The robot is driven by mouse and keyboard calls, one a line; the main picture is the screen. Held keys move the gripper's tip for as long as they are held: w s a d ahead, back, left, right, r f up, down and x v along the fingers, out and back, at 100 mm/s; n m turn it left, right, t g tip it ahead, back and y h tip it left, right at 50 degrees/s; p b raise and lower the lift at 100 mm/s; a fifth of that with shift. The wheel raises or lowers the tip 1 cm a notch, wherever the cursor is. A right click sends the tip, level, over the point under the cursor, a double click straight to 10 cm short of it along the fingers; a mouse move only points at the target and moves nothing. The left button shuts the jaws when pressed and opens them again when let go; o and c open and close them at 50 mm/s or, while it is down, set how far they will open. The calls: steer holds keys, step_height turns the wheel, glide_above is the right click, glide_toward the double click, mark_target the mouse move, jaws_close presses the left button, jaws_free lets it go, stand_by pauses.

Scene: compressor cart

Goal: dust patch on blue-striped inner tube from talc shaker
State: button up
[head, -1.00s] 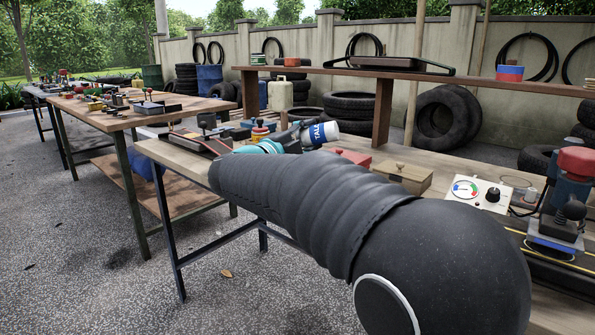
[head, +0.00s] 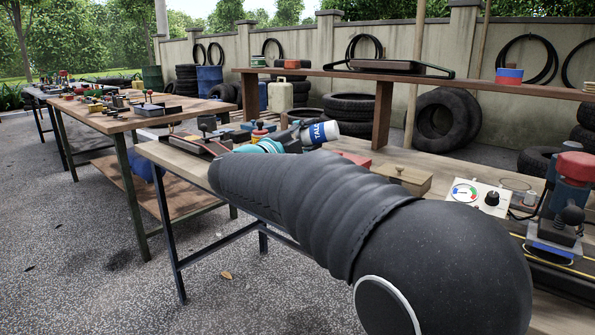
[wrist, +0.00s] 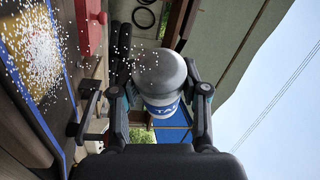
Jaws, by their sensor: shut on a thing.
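The talc shaker (wrist: 160,107) is a white bottle with a blue label and a grey top. My gripper (wrist: 168,92) is shut around it. In the head view the shaker (head: 322,132) lies tipped on its side above the bench, top to the right. In the wrist view white grains hang in the air left of the shaker. A heap of white grains (wrist: 40,55) lies on a yellow area bordered by a blue stripe (wrist: 38,118), apparently the inner tube's patch. In the head view my arm hides this spot.
A red box (wrist: 90,25) stands close by the powdered area in the wrist view. A wooden box with a knob (head: 403,179) and a gauge box (head: 478,196) stand farther right on the bench. A raised shelf (head: 440,76) runs behind.

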steer(key=shift+r, duration=0.5)
steer(key=shift+f+b, duration=0.8)
steer(key=shift+f, duration=0.45)
steer(key=shift+r+p, duration=0.95)
steer(key=shift+r, duration=0.3)
steer(key=shift+f+b, duration=0.95)
steer(key=shift+f, duration=0.25)
steer(key=shift+s, duration=0.1)
